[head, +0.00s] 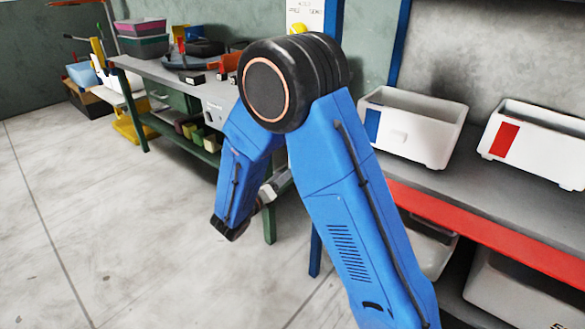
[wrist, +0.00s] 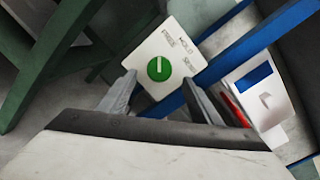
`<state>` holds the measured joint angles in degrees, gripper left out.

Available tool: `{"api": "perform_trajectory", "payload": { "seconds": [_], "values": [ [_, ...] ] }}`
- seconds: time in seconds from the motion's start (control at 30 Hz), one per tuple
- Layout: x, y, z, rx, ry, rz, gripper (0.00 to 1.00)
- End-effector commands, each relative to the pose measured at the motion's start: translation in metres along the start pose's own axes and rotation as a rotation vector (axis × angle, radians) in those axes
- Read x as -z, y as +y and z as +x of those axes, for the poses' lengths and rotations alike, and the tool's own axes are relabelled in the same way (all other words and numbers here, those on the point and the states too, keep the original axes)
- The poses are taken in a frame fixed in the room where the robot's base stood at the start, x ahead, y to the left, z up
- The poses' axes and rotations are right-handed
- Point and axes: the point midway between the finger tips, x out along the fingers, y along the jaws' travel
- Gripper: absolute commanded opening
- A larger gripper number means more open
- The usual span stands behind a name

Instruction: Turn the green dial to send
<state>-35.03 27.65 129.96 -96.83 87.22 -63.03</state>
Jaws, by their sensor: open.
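In the wrist view, the green dial (wrist: 159,68) is round with a white mark and sits on a white plate (wrist: 140,56) lettered FREE, HOLD and SEND. The white mark runs roughly up and down in the picture, its upper end nearest FREE; I cannot tell its setting for certain. My gripper (wrist: 159,78) is open, with one finger on each side of the dial in the picture. I see no contact, and the gap to the dial is unclear. In the head view, my arm hides the gripper, and no green dial shows.
In the head view, a white lettered panel (head: 303,12) with a yellow part stands beside a blue post (head: 399,45). A white bin with a blue label (head: 425,138) and one with a red label (head: 540,160) sit on a grey shelf. A cluttered bench (head: 165,78) stands left.

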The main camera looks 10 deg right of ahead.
Motion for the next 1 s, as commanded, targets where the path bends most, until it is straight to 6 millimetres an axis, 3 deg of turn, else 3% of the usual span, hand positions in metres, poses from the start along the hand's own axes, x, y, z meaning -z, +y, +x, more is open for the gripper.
{"api": "perform_trajectory", "payload": {
  "seconds": [0.2,0.4,0.83,1.0],
  "values": [
    [0.001,-0.001,0.035,0.002,0.002,0.000,0.59],
    [0.001,0.000,0.055,0.001,0.001,-0.001,0.59],
    [0.000,0.000,0.062,-0.001,0.000,0.000,0.59],
    [0.000,0.000,0.062,-0.001,0.000,0.000,0.18]
  ]
}}
